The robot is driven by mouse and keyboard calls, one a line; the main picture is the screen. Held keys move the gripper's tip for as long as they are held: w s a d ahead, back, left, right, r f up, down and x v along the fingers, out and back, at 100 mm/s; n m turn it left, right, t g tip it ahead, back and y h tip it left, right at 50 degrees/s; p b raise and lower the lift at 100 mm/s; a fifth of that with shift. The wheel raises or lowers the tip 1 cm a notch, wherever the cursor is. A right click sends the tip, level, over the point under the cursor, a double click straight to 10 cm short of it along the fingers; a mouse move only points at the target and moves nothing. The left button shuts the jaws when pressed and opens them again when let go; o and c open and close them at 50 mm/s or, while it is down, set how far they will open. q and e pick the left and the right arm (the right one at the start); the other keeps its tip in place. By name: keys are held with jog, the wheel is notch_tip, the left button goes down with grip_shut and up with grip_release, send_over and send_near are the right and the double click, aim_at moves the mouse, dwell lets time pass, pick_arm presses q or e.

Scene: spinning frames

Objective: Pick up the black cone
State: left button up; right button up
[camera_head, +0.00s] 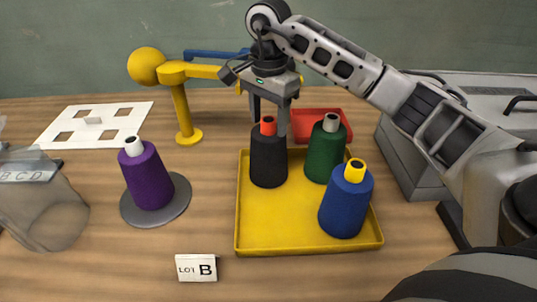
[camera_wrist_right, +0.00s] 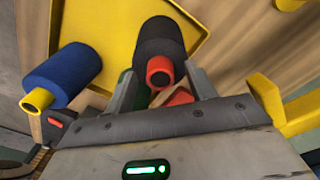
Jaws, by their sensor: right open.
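The black cone (camera_head: 268,165) stands upright at the back left of the yellow tray (camera_head: 285,225). Its red tip points up. My right gripper (camera_head: 269,118) is right above the cone, pointing down, with its fingers apart. In the right wrist view the black cone (camera_wrist_right: 158,38) shows its red tip between the two fingers of my right gripper (camera_wrist_right: 162,82); I cannot tell whether they touch it. My left gripper is not in view.
A green cone (camera_head: 325,152) and a blue cone (camera_head: 346,203) share the tray. A purple cone (camera_head: 148,178) stands on a grey disc at left. A yellow stand (camera_head: 182,110) and a red tray (camera_head: 325,122) are behind. A "LOT B" card (camera_head: 197,268) is in front.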

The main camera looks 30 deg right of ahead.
grip_shut()
jog(key=shift+r, duration=0.15)
